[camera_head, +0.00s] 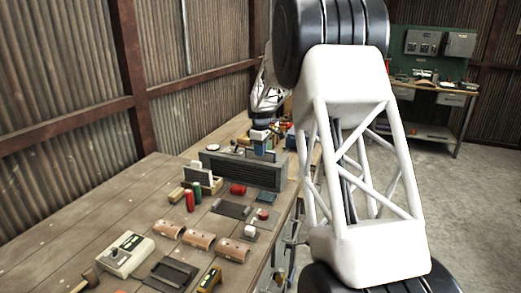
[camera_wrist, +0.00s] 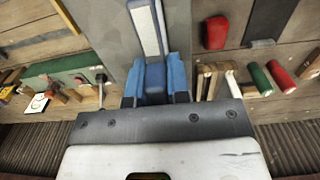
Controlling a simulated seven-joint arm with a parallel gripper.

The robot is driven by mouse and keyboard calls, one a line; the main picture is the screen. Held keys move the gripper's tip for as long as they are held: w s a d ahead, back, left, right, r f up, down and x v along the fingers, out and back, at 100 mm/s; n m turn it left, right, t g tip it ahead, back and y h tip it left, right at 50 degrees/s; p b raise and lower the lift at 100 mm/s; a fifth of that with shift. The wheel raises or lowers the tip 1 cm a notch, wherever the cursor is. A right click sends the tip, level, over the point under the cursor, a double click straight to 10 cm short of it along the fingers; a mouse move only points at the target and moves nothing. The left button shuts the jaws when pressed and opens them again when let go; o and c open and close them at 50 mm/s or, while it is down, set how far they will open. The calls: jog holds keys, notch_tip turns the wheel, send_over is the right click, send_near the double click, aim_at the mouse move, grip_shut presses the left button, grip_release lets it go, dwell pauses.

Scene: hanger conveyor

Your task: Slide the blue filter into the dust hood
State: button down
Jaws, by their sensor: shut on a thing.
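The blue filter (camera_wrist: 148,28) shows in the wrist view as a narrow pale panel with blue edges, pointing away from my gripper (camera_wrist: 154,82). The gripper's blue fingers are shut around its near end. In the head view my gripper (camera_head: 260,142) is small and points down just above the long dark grey slatted housing, which looks like the dust hood (camera_head: 243,171). In the wrist view a grey surface (camera_wrist: 106,38), probably the hood, lies behind the filter. I cannot tell whether the filter touches the hood or is inside its slot.
Tan half-round pieces (camera_head: 200,239) and a control box (camera_head: 125,254) stand nearer on the wooden bench (camera_head: 75,215). More items crowd behind the hood.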

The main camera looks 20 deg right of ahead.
jog(key=shift+f, duration=1.25)
dwell(0.5)
jog(key=c, duration=1.3)
grip_release()
jog(key=shift+f, duration=0.1)
jog(key=shift+f, duration=0.1)
jog(key=shift+c, duration=0.2)
jog(key=o, duration=0.5)
jog(key=shift+s, duration=0.1)
jog(key=shift+o, duration=0.2)
jog(key=shift+f, duration=0.1)
jog(key=shift+r, duration=3.25)
